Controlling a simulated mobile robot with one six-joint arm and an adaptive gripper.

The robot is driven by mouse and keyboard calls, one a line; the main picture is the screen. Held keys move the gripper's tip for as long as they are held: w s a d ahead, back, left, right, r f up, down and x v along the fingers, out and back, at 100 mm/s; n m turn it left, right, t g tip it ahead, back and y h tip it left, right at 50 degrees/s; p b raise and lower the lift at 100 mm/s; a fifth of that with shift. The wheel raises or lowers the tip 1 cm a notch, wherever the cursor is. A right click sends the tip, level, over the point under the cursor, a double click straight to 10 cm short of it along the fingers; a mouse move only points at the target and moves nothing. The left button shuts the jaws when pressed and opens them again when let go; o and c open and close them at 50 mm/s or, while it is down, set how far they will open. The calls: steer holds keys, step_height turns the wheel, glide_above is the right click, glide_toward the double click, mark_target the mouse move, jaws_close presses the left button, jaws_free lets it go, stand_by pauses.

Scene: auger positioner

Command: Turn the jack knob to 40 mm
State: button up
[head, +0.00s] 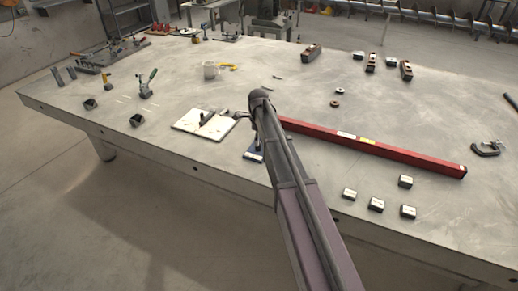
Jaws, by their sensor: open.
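No scale reading can be made out. My arm reaches up from the bottom, and its dark end is above the table near this base. My gripper (253,130) hangs just above the blue base, mostly hidden by my own arm. It is open, and I cannot tell whether it touches the knob. A white plate (188,122) with a dark part on it lies just left.
A long red beam (400,156) lies to the right of my arm. Several small dark blocks (376,204) sit near the front right. A clamp (486,149) lies at the far right.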

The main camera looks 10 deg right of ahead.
steer(key=shift+f+b, duration=1.5)
steer(key=shift+f, duration=0.3)
jaws_close()
steer(key=shift+d, duration=0.2)
steer(key=shift+a, duration=0.2)
